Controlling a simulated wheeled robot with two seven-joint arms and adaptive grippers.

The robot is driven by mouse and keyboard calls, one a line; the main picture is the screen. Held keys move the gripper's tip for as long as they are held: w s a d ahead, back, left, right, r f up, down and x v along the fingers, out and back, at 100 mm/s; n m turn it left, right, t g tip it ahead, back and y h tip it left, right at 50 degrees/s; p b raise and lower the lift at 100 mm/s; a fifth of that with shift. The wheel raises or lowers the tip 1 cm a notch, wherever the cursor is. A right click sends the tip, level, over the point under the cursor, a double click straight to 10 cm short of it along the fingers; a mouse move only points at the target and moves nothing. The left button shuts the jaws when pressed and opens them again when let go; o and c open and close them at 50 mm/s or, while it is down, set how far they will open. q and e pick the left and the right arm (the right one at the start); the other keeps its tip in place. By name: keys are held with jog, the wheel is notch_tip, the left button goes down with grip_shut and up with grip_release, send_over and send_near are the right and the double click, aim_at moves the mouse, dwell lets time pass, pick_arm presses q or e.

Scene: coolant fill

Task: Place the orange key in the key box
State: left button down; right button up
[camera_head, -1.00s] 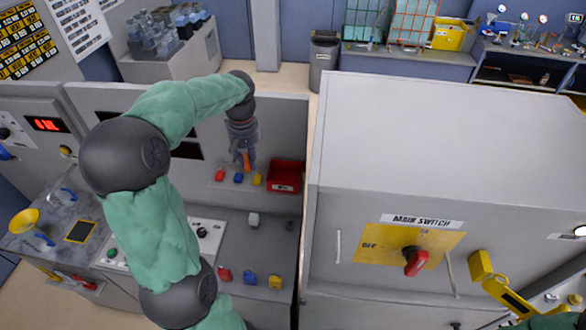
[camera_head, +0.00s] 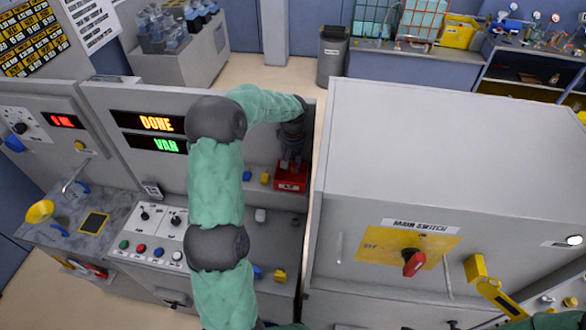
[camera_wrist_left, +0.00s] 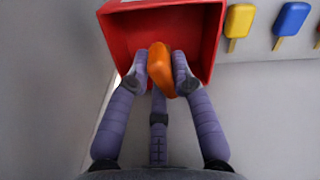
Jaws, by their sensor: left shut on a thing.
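The orange key (camera_wrist_left: 161,70) is held between the fingers of my left gripper (camera_wrist_left: 160,75) in the left wrist view. The red key box (camera_wrist_left: 205,45) is right in front of it, and the key shows before the box's open front, overlapping the opening. I cannot tell how deep the key is in it. In the head view my left gripper (camera_head: 291,160) is at the red box (camera_head: 291,184), and the key is hidden there. My right gripper is not in view.
A yellow key (camera_wrist_left: 238,22) and a blue key (camera_wrist_left: 291,22) hang on the panel beside the box. The white main switch cabinet (camera_head: 440,130) stands close to the right of the box.

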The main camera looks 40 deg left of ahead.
aim_at(293, 170)
pick_arm(q)
notch_tip(293, 170, down, 2)
jog(key=shift+s+f, duration=0.1)
jog(key=shift+f, duration=0.45)
jog(key=shift+f, duration=0.15)
jog(key=c, duration=1.1)
grip_release()
